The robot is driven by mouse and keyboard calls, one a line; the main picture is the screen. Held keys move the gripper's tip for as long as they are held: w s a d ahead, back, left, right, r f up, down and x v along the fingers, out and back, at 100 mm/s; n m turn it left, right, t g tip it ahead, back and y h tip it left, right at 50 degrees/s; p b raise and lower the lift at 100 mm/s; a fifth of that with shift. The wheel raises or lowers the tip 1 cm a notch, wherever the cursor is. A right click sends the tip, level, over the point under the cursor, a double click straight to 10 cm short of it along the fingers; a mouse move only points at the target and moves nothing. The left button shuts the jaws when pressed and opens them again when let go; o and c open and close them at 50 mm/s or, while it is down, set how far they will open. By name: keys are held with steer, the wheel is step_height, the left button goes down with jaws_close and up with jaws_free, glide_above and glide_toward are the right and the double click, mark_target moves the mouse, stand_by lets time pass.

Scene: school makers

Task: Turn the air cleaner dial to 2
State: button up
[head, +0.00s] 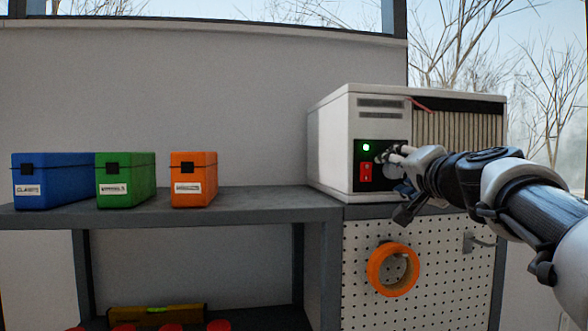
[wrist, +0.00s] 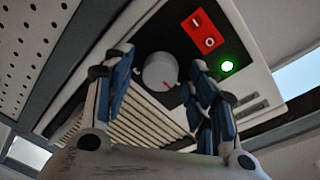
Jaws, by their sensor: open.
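The air cleaner (head: 332,150) is a white box with a slatted grille, standing on the right end of the grey shelf. Its black control panel carries a lit green light (head: 366,147) and a red switch (head: 365,172). My gripper (wrist: 160,88) is open, with one finger on each side of the dial and visible gaps between. In the head view, my gripper (head: 388,160) is at the panel and hides the dial.
Blue (head: 52,180), green (head: 125,178) and orange (head: 193,178) cases stand on the shelf (head: 260,203) at left. An orange tape roll (head: 393,269) hangs on the pegboard (head: 430,300) below the air cleaner. A yellow level (head: 155,316) lies on the lower shelf.

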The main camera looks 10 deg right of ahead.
steer(key=shift+s, duration=0.2)
steer(key=shift+c, duration=0.3)
steer(key=c, duration=1)
steer(key=m+p, duration=0.1)
steer(key=m, duration=0.2)
steer(key=m+p, duration=0.2)
steer(key=m, duration=0.1)
steer(key=shift+r+g, duration=0.2)
steer(key=shift+g, duration=0.1)
steer(key=m+y+p, duration=0.1)
steer(key=m+p, duration=0.1)
steer(key=m, duration=0.3)
steer(key=shift+d, duration=0.1)
steer(key=o, duration=1.1)
steer(key=shift+w, duration=0.1)
steer(key=shift+c, duration=0.2)
